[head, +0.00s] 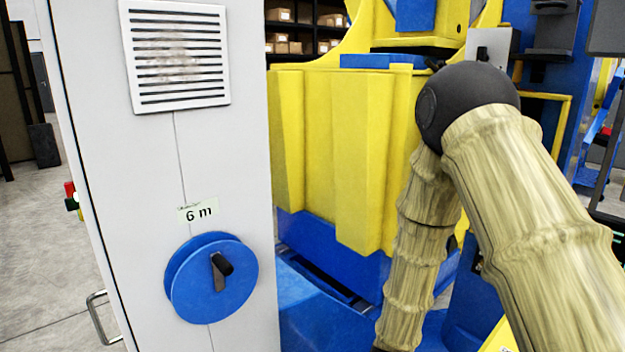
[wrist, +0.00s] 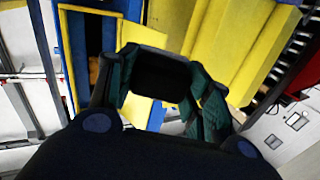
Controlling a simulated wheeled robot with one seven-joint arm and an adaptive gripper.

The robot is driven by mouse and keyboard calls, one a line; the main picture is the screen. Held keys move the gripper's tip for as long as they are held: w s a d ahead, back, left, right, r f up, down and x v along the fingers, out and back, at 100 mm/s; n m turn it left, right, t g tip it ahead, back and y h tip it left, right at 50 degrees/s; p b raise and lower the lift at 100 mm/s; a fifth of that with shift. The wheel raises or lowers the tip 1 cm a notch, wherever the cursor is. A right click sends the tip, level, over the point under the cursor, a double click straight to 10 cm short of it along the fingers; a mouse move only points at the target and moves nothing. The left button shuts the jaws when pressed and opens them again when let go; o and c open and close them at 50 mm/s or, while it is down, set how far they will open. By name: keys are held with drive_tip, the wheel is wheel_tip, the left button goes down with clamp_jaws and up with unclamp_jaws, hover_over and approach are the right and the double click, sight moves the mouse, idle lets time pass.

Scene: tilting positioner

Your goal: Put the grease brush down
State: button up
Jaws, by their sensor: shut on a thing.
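My gripper (wrist: 160,82) shows in the wrist view, with dark green finger links on both sides and a dark block between them. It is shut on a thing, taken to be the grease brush. The brush's handle and bristles cannot be made out against the dark fingers. In the head view my sleeved arm hangs down on the right, and my gripper is below the picture's edge. No resting place for the brush can be clearly told in either view.
A grey cabinet (head: 150,160) with a vent, a "6 m" label and a blue hand wheel (head: 210,278) stands close on the left. The yellow and blue positioner (head: 335,150) fills the middle, behind my arm. Open floor (head: 35,260) lies at far left.

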drive_tip(key=s+a+n+t+y, duration=0.1)
drive_tip(key=s+a+n+y, duration=0.15)
drive_tip(key=s+a, duration=0.4)
wheel_tip(320, 180, down, 13)
drive_tip(key=s+n+y, duration=0.2)
drive_tip(key=y, duration=0.3)
drive_tip(key=shift+s+a+n+t, duration=0.3)
drive_tip(key=shift+s+n+t, duration=0.05)
drive_tip(key=shift+s+t, duration=0.05)
